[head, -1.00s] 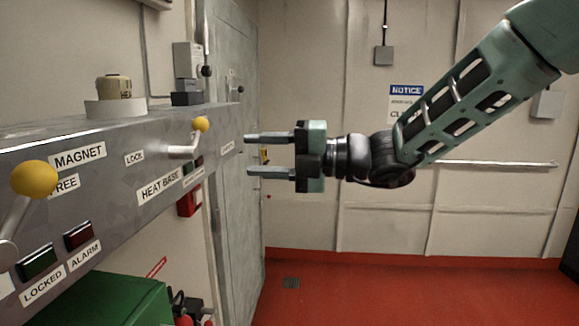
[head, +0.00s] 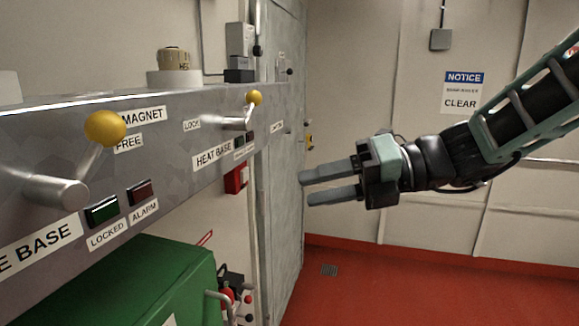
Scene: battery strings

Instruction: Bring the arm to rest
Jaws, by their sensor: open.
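My gripper (head: 302,188) is in the head view, right of the picture's middle. Its two grey fingers point left and are apart, with nothing between them. It hangs in free air to the right of the grey metal panel (head: 62,135), touching nothing that I can see. My arm reaches in from the right edge, bent at the wrist, with its teal link slanting up to the right.
The panel carries a near lever with a yellow knob (head: 105,128) and a farther lever with a yellow knob (head: 254,97). A green box (head: 130,285) stands below it. A grey door (head: 282,190) is behind. The red floor (head: 400,290) is clear.

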